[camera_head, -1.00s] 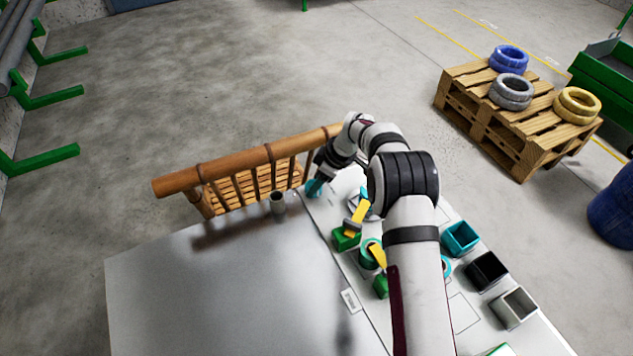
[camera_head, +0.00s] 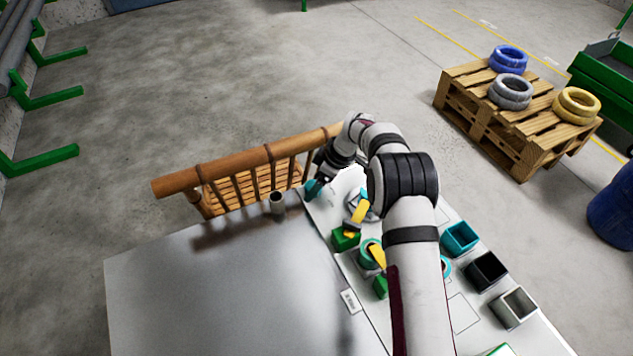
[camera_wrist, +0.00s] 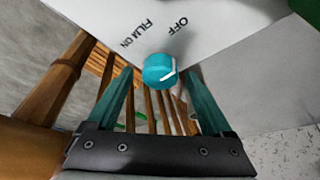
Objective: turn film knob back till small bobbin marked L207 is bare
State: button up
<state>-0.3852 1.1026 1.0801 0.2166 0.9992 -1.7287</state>
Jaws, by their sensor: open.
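The teal film knob (camera_wrist: 158,71) sits on a white panel between the printed words FILM ON and OFF. A white mark shows on its right side, towards the OFF side. My gripper (camera_wrist: 157,88) is open, one teal finger on each side of the knob; I cannot tell if either touches it. In the head view my gripper (camera_head: 316,186) is at the far left corner of the white board. Yellow film (camera_head: 360,212) and a teal bobbin (camera_head: 369,255) lie partly behind my arm. No L207 mark is readable, so I cannot tell which bobbin bears it.
A wooden railed chair (camera_head: 240,185) stands just beyond the board. A grey cup (camera_head: 277,203) stands at the grey table's (camera_head: 220,290) far edge. Teal, black and grey open boxes (camera_head: 486,270) stand right of my arm. The grey table top is largely clear.

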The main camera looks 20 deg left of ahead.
jog(key=v, duration=1.5)
jog(key=shift+d+r, duration=0.2)
jog(key=shift+r, duration=0.15)
jog(key=shift+s, duration=0.1)
jog(key=s+d+r+m+h, duration=0.1)
jog(key=s+d+r+m, duration=0.4)
jog(key=s+d+m, duration=0.3)
jog(key=s+d+r+m, duration=0.4)
jog(key=s+d+m, duration=0.1)
jog(key=s, duration=0.5)
jog(key=s+d+f+m, duration=0.2)
jog(key=s+m, duration=0.3)
jog(key=s, duration=0.4)
jog(key=s+d+f+m+h, duration=0.1)
jog(key=s+d+m, duration=0.3)
jog(key=s, duration=0.5)
jog(key=shift+f+m+h, duration=0.3)
jog(key=shift+f+m, duration=0.3)
jog(key=shift+m, duration=0.1)
